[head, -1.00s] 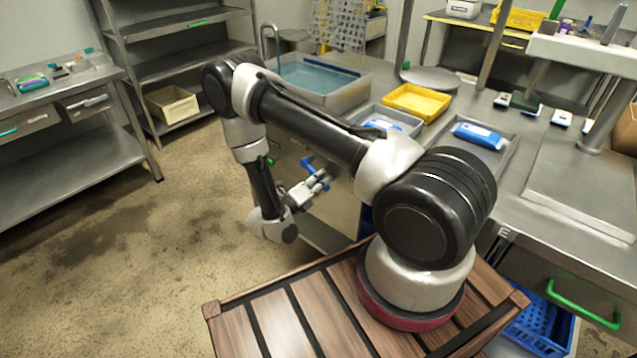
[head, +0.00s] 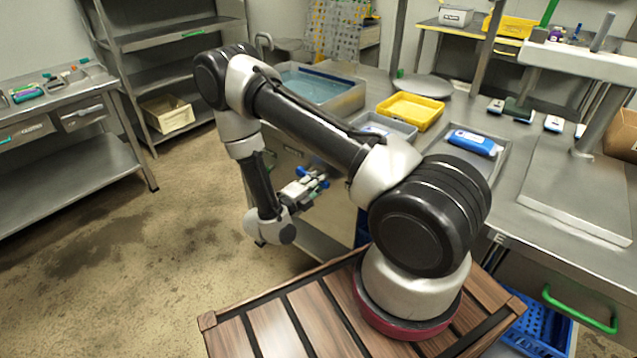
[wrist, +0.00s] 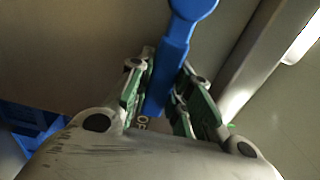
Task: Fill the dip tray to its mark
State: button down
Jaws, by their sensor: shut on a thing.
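A grey metal tray with blue-green liquid (head: 352,101), which looks like the dip tray, stands at the back left of the counter, by a bent spout (head: 262,44). Its fill mark cannot be made out. My gripper (head: 314,180) is below the counter edge, in front of the cabinet front. It is shut on a blue lever handle (head: 324,184). In the wrist view, the blue handle (wrist: 175,55) runs between the two green-padded fingers (wrist: 158,105) and out past their tips. The lever's pivot is not clear.
A yellow tray (head: 411,110), a small grey tray (head: 385,127) and a tray with a blue packet (head: 473,143) lie on the counter. A blue crate (head: 540,325) is below right. Open floor (head: 160,240) lies to the left.

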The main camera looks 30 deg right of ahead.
dwell(0.3)
jog(key=c, duration=1.3)
grip_release()
jog(key=shift+a, duration=0.2)
jog(key=v, duration=1.1)
jog(key=shift+s+a, duration=0.2)
jog(key=shift+a, duration=0.1)
